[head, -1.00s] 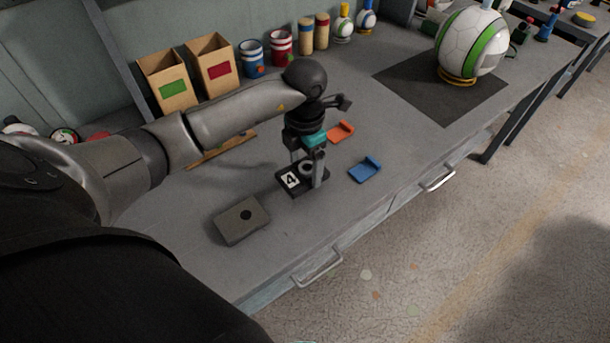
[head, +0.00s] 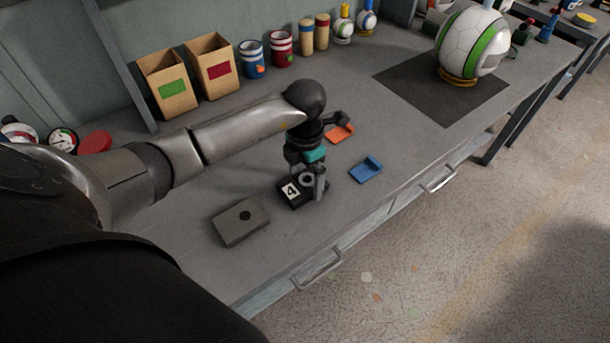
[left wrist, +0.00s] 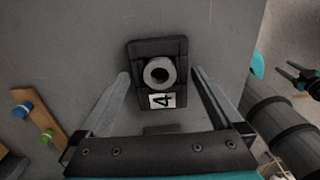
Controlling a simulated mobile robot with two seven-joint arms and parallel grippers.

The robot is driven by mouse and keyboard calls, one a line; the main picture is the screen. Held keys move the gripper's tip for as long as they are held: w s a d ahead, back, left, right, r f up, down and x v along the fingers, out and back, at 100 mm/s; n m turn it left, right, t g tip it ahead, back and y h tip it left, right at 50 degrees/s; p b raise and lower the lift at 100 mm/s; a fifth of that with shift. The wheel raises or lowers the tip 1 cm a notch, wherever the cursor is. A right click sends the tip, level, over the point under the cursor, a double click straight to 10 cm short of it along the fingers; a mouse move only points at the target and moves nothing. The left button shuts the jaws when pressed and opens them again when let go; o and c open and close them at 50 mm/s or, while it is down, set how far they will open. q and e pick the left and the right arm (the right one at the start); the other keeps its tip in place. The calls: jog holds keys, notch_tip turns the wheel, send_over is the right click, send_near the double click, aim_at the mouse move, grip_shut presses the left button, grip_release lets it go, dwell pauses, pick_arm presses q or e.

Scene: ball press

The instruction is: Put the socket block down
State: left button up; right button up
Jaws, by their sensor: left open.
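The socket block (head: 293,200) is a small black block with a grey ring and a white "4" label. It appears to rest flat on the grey workbench, to the right of a flat grey block with a dark hole (head: 240,223). My left gripper (head: 310,182) is above it with its fingers pointing down. In the left wrist view, the socket block (left wrist: 140,62) lies between the open fingers of my left gripper (left wrist: 160,74), with visible gaps on both sides. What looks like my right gripper (left wrist: 303,82) is small at the right edge of that view; its jaws are unclear.
A blue holder (head: 366,170) and an orange holder (head: 340,133) lie right of the socket block. Cardboard boxes (head: 168,84), tins (head: 252,60) and bottles line the back wall. A large ball (head: 470,42) stands on a dark mat (head: 410,90). The bench's front edge is near.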

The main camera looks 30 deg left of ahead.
aim_at(305, 183)
pick_arm(q)
notch_tip(305, 183, up, 12)
jog(key=p, duration=0.2)
jog(key=shift+r, duration=0.2)
